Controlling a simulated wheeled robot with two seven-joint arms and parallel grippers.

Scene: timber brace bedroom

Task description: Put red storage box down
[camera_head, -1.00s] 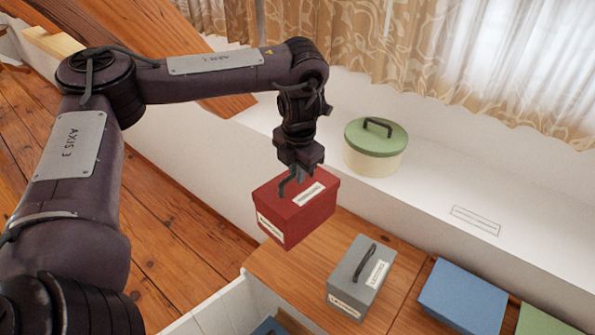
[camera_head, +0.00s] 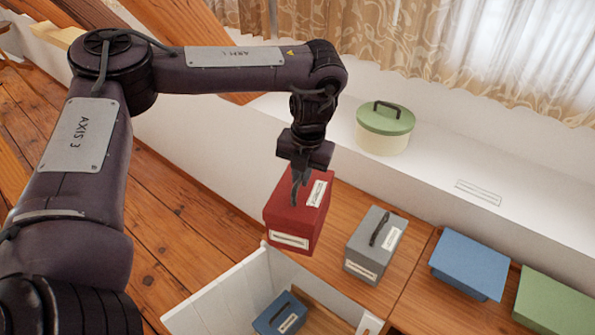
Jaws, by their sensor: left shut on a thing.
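The red storage box (camera_head: 288,217) has a lid with a white label and another label on its front. My left gripper (camera_head: 299,190) comes down from above and is shut on the box's handle, which the fingers mostly hide. The box hangs over the left end of the wooden top (camera_head: 349,212), in front of the white wall. I cannot tell whether its underside touches the wood. My right gripper is not in view.
A grey box (camera_head: 367,254), a blue box (camera_head: 468,266) and a green box (camera_head: 553,304) stand to the right. A green-lidded round box (camera_head: 384,129) sits on the white ledge. An open white drawer (camera_head: 222,293) below holds a blue box (camera_head: 280,314).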

